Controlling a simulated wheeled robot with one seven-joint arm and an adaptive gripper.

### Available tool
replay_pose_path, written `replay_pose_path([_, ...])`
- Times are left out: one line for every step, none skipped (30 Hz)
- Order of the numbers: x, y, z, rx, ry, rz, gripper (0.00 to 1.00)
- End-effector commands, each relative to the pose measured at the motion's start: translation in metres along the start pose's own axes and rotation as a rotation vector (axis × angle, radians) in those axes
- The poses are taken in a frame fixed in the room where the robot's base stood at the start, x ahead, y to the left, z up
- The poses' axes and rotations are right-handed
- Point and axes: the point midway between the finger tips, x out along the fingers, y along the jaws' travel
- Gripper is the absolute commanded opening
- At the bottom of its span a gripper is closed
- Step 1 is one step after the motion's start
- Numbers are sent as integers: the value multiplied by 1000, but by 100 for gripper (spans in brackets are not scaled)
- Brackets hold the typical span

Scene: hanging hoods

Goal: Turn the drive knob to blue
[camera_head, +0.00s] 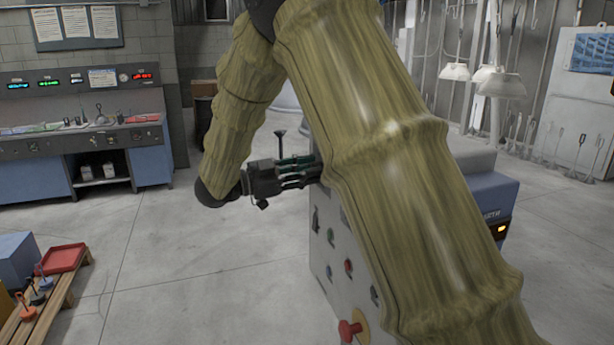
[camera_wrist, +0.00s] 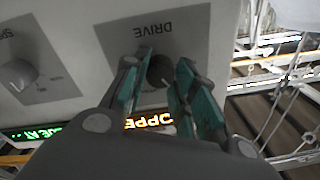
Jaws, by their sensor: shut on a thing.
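The drive knob (camera_wrist: 159,72) is a dark round knob on a grey plate (camera_wrist: 185,30) marked DRIVE, whose lettering reads upside down in the wrist view. My gripper (camera_wrist: 165,62) has its teal-padded fingers on either side of the knob and is shut on it. The fingers hide much of the knob and plate, so I cannot tell which way it points, and no blue mark shows. In the head view my gripper (camera_head: 306,171) reaches the top of a pale cabinet (camera_head: 322,245), and my arm hides the knob.
A second knob (camera_wrist: 18,75) sits left of the drive plate. Lit text (camera_wrist: 148,121) runs along the panel edge. The cabinet side carries several coloured knobs and a red handle (camera_head: 348,330).

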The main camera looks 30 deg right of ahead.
Motion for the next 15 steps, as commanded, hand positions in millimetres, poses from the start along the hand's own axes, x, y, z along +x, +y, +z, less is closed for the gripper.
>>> replay_pose_path([0, 0, 0, 3, 0, 0, 3])
replay_pose_path([0, 0, 0, 4, 0, 0, 3])
replay_pose_path([0, 0, 0, 4, 0, 0, 3])
replay_pose_path([0, 0, 0, 4, 0, 0, 3])
replay_pose_path([0, 0, 0, 4, 0, 0, 3])
replay_pose_path([0, 0, 0, 4, 0, 0, 3])
replay_pose_path([0, 0, 0, 4, 0, 0, 3])
replay_pose_path([0, 0, 0, 4, 0, 0, 3])
replay_pose_path([0, 0, 0, 4, 0, 0, 3])
replay_pose_path([0, 0, 0, 4, 0, 0, 3])
replay_pose_path([0, 0, 0, 4, 0, 0, 3])
replay_pose_path([0, 0, 0, 3, 0, 0, 29])
replay_pose_path([0, 0, 0, 3, 0, 0, 34])
replay_pose_path([0, 0, 0, 3, 0, 0, 40])
replay_pose_path([0, 0, 0, 3, 0, 0, 47])
